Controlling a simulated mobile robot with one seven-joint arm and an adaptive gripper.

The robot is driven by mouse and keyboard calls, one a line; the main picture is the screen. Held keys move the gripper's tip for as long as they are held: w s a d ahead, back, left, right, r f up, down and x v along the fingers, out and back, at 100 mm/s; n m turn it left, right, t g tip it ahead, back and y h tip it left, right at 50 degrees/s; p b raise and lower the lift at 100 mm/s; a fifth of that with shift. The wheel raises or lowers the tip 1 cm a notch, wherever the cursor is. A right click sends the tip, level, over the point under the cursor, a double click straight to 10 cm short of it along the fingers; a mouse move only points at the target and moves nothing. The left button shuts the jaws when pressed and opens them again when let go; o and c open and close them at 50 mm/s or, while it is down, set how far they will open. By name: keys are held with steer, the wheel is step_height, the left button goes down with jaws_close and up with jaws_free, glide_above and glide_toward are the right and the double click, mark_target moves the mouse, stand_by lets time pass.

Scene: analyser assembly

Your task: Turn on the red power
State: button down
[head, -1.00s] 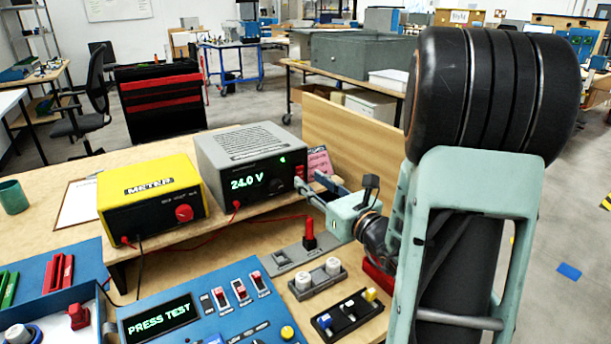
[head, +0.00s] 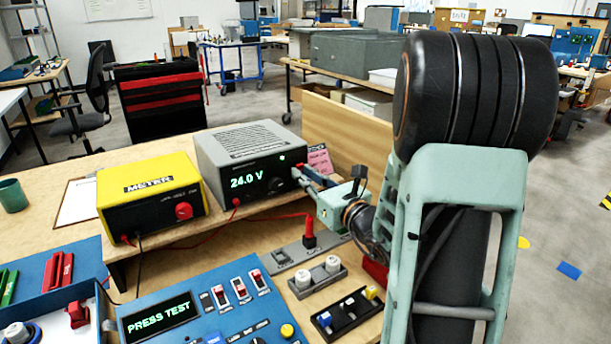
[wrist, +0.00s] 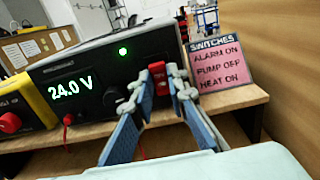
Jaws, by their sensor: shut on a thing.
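The grey power supply (head: 248,165) stands on the raised wooden shelf, its display reading 24.0 V and a green light lit. Its red power switch (wrist: 158,74) is on the right of its front, partly hidden by a finger. My gripper (wrist: 164,74) has a finger on either side of the switch and is shut on it at the fingertips. In the head view my gripper (head: 304,174) is at the right end of the supply's front. The switch's exact tilt is hard to tell.
A pink switches card (wrist: 216,62) stands right of the supply, close to my fingers. A wooden panel (head: 345,133) rises behind my arm. A yellow meter (head: 152,195) is to the left. A blue test panel (head: 200,308) and a red plug (head: 309,239) are in front below.

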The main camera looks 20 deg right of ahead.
steer(key=f+t+b, duration=0.1)
steer(key=b, duration=0.4)
steer(key=shift+t, duration=0.3)
steer(key=shift+b, duration=0.75)
steer(key=shift+t+y+b, duration=0.3)
steer(key=shift+t+b, duration=0.2)
steer(key=shift+b, duration=0.35)
steer(key=shift+r, duration=0.2)
steer(key=c, duration=1.9)
jaws_free()
